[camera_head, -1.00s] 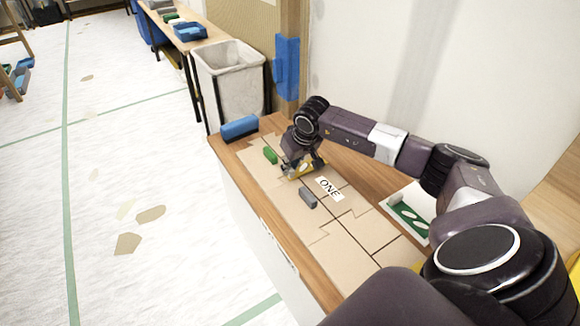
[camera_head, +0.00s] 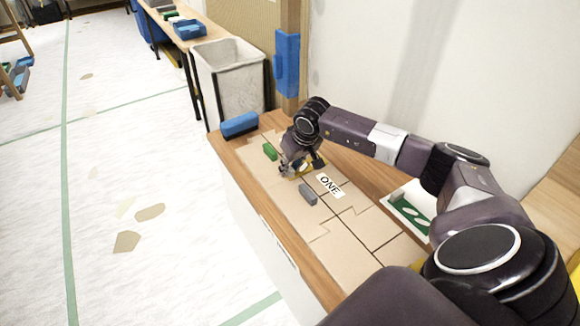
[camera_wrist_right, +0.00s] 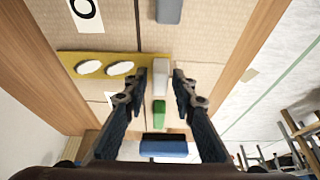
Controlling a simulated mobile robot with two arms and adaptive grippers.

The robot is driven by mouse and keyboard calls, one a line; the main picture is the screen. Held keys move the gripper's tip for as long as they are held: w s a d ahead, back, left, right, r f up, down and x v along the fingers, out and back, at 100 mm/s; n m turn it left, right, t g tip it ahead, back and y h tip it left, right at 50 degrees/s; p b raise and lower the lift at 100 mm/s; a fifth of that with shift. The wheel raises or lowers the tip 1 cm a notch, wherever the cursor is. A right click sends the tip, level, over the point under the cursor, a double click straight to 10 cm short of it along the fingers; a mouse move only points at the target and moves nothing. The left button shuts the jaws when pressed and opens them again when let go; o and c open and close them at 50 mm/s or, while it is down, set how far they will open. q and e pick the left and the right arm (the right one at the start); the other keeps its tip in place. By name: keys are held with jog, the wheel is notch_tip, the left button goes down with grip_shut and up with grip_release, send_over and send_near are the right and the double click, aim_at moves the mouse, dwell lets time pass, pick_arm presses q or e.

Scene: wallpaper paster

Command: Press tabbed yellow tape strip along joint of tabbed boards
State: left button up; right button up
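The yellow tape strip (camera_wrist_right: 104,58) lies on the tan boards (camera_head: 345,250), with two white ovals and a pale raised tab block (camera_wrist_right: 161,70) at one end. A dark seam between boards meets the strip's edge in the wrist view; what lies under the strip is hidden. My right gripper (camera_wrist_right: 161,74) is open, with its fingers on either side of the pale block and gaps showing. In the head view the right gripper (camera_head: 303,168) is low over the boards and partly covers the strip. My left gripper is not in view.
A blue block (camera_head: 239,125) sits at the table's far end. A white tray (camera_head: 397,195) holds a green strip (camera_head: 410,216). A bin (camera_head: 228,85) stands beyond.

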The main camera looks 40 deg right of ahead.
jog(key=shift+o, duration=0.7)
jog(key=shift+r, duration=0.25)
jog(key=v, duration=1.1)
jog(key=shift+s+r, duration=0.2)
jog(key=shift+s, duration=0.05)
jog(key=shift+w, duration=0.1)
